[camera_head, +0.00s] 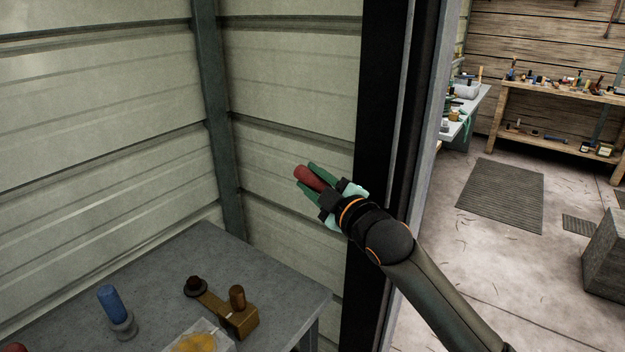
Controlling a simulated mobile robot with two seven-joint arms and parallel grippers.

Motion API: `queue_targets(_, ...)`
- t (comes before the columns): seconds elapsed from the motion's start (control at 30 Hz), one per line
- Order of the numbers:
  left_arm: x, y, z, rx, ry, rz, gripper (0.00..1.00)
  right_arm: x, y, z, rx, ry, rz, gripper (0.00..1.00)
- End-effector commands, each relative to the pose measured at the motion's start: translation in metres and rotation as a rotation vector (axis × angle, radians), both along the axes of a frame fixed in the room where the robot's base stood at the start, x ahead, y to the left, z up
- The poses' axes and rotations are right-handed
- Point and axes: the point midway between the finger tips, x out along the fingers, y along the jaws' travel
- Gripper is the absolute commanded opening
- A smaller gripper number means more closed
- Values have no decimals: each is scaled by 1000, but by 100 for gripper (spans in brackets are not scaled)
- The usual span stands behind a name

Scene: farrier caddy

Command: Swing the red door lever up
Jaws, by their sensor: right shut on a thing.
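The red door lever (307,176) shows as a short red handle in the head view, near the wall panel left of the dark door frame. My right gripper (314,182) has its green fingers closed around the red handle, whose rounded end sticks out past the fingers to the upper left. The rest of the lever and its mount are hidden behind the gripper. My right arm reaches in from the lower right. My left gripper is not in view.
The dark door frame (371,120) is close behind my arm. An open floor with a mat (502,192) and a wooden workbench (555,99) lie beyond at right.

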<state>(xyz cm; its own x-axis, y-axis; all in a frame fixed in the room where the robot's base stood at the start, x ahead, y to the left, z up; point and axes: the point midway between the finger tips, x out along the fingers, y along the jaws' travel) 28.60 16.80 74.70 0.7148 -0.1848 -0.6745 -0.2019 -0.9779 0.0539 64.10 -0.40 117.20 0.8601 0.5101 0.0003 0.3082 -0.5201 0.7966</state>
Motion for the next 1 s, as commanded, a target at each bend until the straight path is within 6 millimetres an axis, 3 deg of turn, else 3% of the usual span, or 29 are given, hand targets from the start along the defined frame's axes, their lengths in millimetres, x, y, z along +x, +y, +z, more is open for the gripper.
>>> queue_targets(0.2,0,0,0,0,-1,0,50,0,0,0,0,0,0,0)
queue_targets(1.0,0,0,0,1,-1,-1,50,0,0,-1,-1,1,0,0)
